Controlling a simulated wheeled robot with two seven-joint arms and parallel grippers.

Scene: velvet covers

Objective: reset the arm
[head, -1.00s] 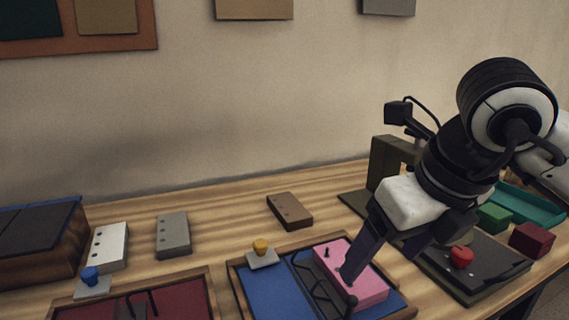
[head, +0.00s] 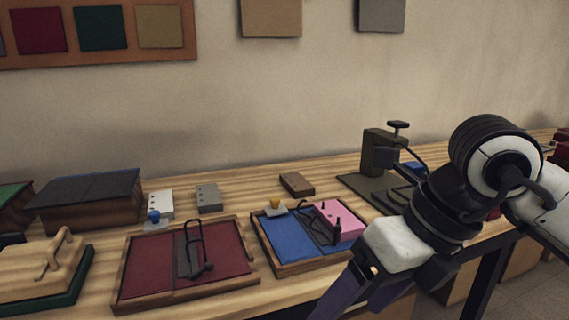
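My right arm comes in from the right edge. Its gripper (head: 385,300) hangs at the front edge of the wooden table (head: 95,288), in front of the tray with blue cloth (head: 285,237). Its two fingers are spread apart and nothing shows between them; the lower end of the nearer finger runs out of the bottom of the picture. My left gripper is not in view.
A pink block (head: 339,220) with dark pegs lies on the blue tray. A red cloth tray (head: 150,265), a wooden press (head: 40,270), a dark-topped box (head: 88,198) and a dark stand (head: 378,152) also occupy the table.

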